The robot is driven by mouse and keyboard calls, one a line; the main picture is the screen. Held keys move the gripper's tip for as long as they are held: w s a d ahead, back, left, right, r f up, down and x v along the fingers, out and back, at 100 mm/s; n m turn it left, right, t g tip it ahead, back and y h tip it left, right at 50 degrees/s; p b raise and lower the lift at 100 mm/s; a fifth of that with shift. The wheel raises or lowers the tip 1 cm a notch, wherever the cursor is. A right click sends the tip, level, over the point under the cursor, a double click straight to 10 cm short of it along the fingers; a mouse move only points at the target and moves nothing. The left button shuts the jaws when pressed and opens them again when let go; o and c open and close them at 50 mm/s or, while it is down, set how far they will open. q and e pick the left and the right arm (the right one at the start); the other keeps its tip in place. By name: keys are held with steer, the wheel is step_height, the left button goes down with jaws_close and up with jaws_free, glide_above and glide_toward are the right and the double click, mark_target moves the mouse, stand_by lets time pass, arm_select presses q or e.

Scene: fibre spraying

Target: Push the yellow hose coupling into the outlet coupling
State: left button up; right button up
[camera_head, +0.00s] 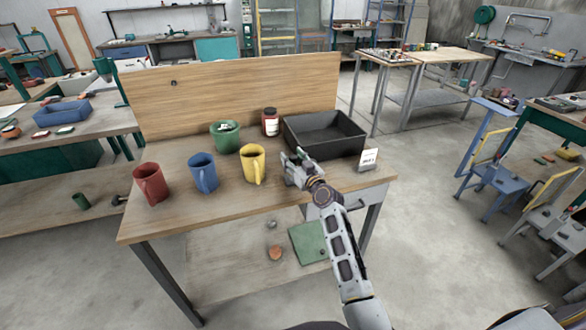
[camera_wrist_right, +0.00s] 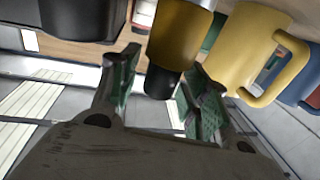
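My right gripper (camera_head: 292,168) is over the table's front right, between the yellow mug (camera_head: 252,164) and the black bin (camera_head: 324,137). In the right wrist view its two fingers (camera_wrist_right: 160,85) stand apart. A yellow cylinder with a black end (camera_wrist_right: 180,38) shows between and beyond the fingertips; I cannot tell if it touches them or if it is the hose coupling. I cannot make it out in the head view. The yellow mug also shows right of it in the wrist view (camera_wrist_right: 245,48). I cannot identify an outlet coupling. My left gripper is not in view.
A red mug (camera_head: 151,184), a blue mug (camera_head: 203,174), a green mug (camera_head: 225,137) and a dark-lidded red jar (camera_head: 270,122) stand on the wooden table (camera_head: 160,222). A white label card (camera_head: 368,160) stands at the right edge. The table's front left is clear.

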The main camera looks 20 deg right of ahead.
steer(key=c, duration=0.7)
steer(key=shift+r, duration=0.35)
step_height(320, 180, up, 8)
steer(key=shift+f+p, duration=0.25)
steer(key=shift+p, duration=0.3)
steer(key=shift+r, duration=0.7)
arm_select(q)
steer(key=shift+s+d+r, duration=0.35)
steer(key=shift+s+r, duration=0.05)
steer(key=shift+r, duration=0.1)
arm_select(e)
steer(key=shift+r, duration=0.25)
